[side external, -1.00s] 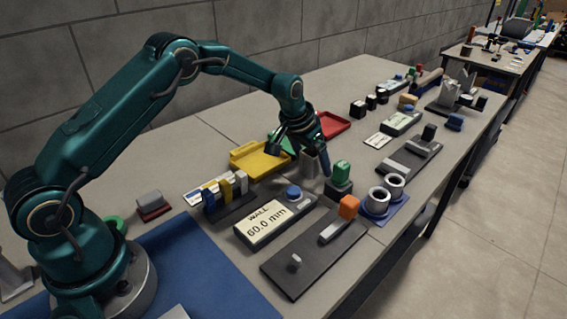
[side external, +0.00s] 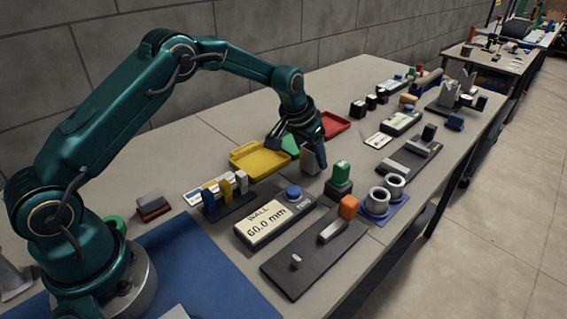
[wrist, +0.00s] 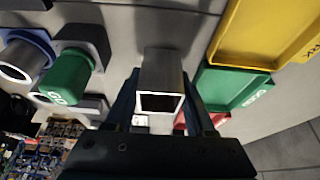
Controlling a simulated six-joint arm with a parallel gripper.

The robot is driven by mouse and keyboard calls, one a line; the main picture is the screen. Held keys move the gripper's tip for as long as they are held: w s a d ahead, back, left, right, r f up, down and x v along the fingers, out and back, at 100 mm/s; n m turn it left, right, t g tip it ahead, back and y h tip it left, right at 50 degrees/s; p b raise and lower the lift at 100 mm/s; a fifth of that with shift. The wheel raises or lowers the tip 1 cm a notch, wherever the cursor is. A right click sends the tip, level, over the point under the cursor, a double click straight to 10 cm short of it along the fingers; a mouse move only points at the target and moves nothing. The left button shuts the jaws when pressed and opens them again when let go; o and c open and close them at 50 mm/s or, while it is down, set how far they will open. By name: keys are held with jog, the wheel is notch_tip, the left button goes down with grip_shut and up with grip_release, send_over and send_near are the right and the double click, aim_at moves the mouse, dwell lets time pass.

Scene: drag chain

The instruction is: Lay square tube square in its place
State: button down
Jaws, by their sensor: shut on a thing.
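The square tube (side external: 314,158) is a short grey metal piece, held between the fingers of my gripper (side external: 303,148). In the wrist view the square tube (wrist: 163,68) shows its open square end facing the camera, with a dark finger on each side of my gripper (wrist: 160,104). The tube appears to be above the table, beside the green tray (side external: 290,145). The green tray also shows in the wrist view (wrist: 232,88), right of the tube. The fingertips are partly hidden in the side view.
The yellow tray (side external: 259,160) and red tray (side external: 336,123) flank the green one.

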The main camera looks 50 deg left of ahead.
notch_tip(320, 180, up, 3)
jog(key=shift+w+f, duration=0.1)
jog(key=shift+f, duration=0.05)
jog(key=s+a+r, duration=0.6)
jog(key=a+r, duration=0.1)
jog(key=a, duration=0.3)
jog(key=m+g+h, duration=0.4)
jog(key=m+h, duration=0.1)
jog(key=m, duration=1.3)
send_over(301, 272)
jog(key=a, duration=0.2)
jog(key=f, duration=0.1)
jog(key=shift+d+f, duration=0.1)
jog(key=shift+d, duration=0.15)
jog(key=shift+f, duration=0.1)
jog(key=shift+f, duration=2.5)
jog(key=shift+f, duration=1.7)
